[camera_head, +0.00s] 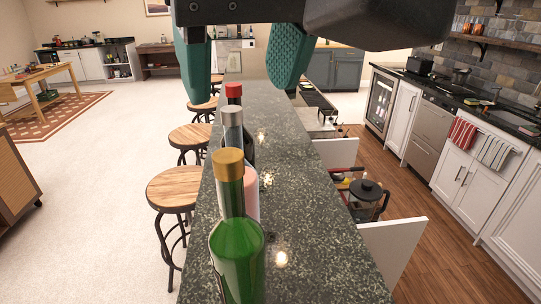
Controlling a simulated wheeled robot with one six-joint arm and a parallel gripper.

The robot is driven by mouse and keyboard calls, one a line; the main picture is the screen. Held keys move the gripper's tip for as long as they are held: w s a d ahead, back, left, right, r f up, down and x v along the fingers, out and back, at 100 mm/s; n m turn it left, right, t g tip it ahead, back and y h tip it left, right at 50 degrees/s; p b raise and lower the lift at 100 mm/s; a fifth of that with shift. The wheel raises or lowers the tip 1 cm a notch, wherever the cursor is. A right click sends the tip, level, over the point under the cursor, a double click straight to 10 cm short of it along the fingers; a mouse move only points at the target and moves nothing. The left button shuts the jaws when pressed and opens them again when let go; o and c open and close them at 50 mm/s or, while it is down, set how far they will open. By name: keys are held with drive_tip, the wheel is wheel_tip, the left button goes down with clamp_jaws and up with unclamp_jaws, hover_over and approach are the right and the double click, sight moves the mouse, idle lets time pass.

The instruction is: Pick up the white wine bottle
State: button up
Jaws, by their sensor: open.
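Several bottles stand upright in a row on the dark speckled stone counter (310,240). Nearest is a green glass bottle (238,262) with a gold cap, its base cut off by the lower picture edge. Behind it is a bottle with a silver cap (232,117), and farther back a dark one with a red cap (234,90). A pale pink body (251,190) shows partly behind the green bottle. No readable label tells which is the white wine. My gripper (241,88) is open at the top, its teal pads apart with nothing held; the red cap shows between them.
Wooden stools (174,188) line the counter's left side. On the right, lower open compartments hold a glass-and-black coffee press (367,192). White cabinets (464,165) stand beyond the wood floor.

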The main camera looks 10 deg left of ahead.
sight(228, 155)
drive_tip(key=x, duration=0.5)
drive_tip(key=shift+w+f, duration=0.1)
drive_tip(key=shift+f, duration=0.25)
drive_tip(key=shift+p+x, duration=1.1)
drive_tip(key=shift+x, duration=1.65)
drive_tip(key=shift+a, duration=0.15)
drive_tip(key=shift+c, duration=0.3)
clamp_jaws()
drive_tip(key=shift+r, duration=0.15)
